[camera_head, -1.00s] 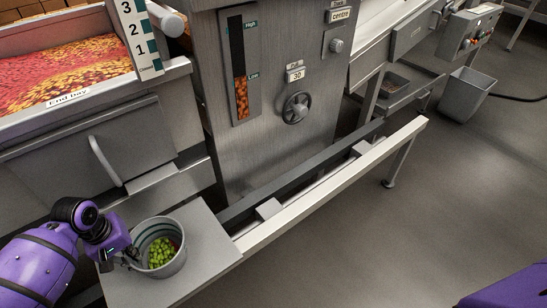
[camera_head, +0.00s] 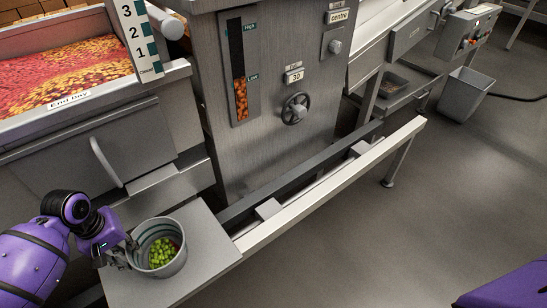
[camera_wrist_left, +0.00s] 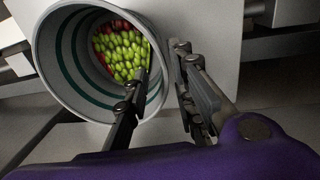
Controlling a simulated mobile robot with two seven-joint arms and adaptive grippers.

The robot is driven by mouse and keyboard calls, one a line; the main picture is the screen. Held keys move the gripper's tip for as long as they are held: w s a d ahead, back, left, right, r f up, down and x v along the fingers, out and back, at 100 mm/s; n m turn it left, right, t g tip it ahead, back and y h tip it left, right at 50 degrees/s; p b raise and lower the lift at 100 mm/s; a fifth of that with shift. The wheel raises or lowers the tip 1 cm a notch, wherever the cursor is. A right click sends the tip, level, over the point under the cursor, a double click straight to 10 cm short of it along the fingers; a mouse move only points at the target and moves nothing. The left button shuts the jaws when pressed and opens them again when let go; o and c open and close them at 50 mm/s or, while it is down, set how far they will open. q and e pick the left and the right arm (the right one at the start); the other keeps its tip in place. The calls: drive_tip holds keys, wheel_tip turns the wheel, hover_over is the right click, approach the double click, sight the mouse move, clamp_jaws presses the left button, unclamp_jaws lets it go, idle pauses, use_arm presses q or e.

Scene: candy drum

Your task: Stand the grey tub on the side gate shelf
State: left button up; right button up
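The grey tub (camera_head: 172,265) stands upright on a flat grey shelf (camera_head: 215,250) at the lower left of the head view, below the hopper's side door. It holds green and some red candies, and dark green rings show on its inner wall. My left gripper (camera_head: 129,253) is at the tub's left side. In the left wrist view its fingers (camera_wrist_left: 164,48) are apart, one over the tub's mouth (camera_wrist_left: 45,45) and one outside, with the rim between them. Whether either finger touches the wall cannot be told. My right gripper is out of view.
The steel machine with handwheel (camera_head: 295,108) stands behind. A white rail (camera_head: 330,190) runs right from the shelf. A grey bin (camera_head: 465,95) stands at the far right.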

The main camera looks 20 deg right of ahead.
use_arm(q)
wheel_tip(320, 180, up, 9)
drive_tip(key=p, duration=0.1)
drive_tip(key=shift+s+a+p, duration=0.2)
drive_tip(key=shift+a+p, duration=0.1)
drive_tip(key=shift+a, duration=0.15)
drive_tip(key=shift+f, duration=0.1)
